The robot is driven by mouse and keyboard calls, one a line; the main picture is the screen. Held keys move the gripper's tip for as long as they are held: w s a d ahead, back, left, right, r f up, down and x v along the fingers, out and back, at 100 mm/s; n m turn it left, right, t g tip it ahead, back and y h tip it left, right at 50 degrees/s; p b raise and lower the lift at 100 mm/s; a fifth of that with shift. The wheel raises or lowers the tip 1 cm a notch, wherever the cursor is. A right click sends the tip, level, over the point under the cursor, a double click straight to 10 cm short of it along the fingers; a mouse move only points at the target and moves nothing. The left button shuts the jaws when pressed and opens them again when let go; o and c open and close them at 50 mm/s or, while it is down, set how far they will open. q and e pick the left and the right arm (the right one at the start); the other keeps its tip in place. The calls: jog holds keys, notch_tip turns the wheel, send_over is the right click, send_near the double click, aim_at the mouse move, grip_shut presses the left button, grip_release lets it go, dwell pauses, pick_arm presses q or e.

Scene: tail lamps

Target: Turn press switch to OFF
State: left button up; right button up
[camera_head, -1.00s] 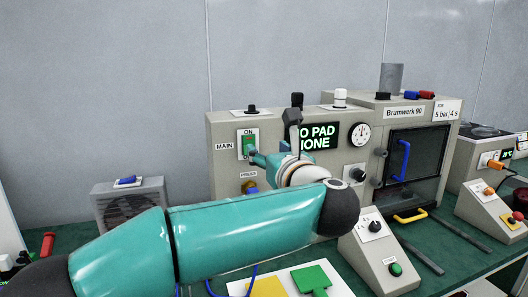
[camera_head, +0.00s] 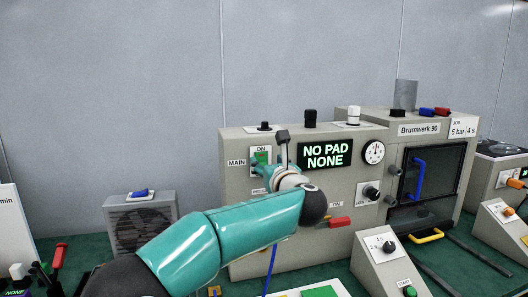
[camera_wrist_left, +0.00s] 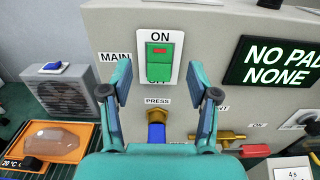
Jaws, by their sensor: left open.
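The main switch is a green rocker on a white plate marked ON at the top (camera_wrist_left: 159,56); its lower label is partly hidden. In the head view the switch (camera_head: 261,157) is partly hidden by my left gripper (camera_head: 266,169). In the wrist view the left gripper (camera_wrist_left: 164,80) is open and empty, its fingers to either side of the switch's lower part; contact cannot be told. A PRESS label (camera_wrist_left: 157,101) sits below the switch, above a brass fitting with a blue part (camera_wrist_left: 156,130). My right gripper is not in view.
The display (camera_head: 325,155) reads NO PAD NONE. A brass valve with a red handle (camera_wrist_left: 254,151) sits lower right. A grey fan box (camera_wrist_left: 65,95) and an orange tray (camera_wrist_left: 18,133) stand to the left. A sloped control box (camera_head: 385,262) stands at the front right.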

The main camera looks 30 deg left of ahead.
aim_at(262, 156)
pick_arm(q)
jog(key=shift+p+x, duration=0.65)
jog(key=shift+x, duration=1.75)
jog(key=shift+d, duration=0.1)
grip_shut()
jog(key=f+t+y+b, duration=0.1)
jog(key=b, duration=0.7)
jog(key=f+t+y+b, duration=0.1)
jog(key=t+y+b, duration=0.1)
jog(key=b, duration=0.6)
jog(key=shift+s+d+b, duration=0.2)
jog(key=shift+d+b, duration=0.05)
jog(key=shift+b, duration=0.15)
jog(key=c, duration=1.1)
grip_release()
jog(key=shift+r+y+b, duration=0.2)
jog(key=shift+y+b, duration=0.1)
jog(key=shift+b, duration=0.05)
jog(key=shift+c, duration=0.2)
jog(key=shift+r, duration=0.1)
grip_shut()
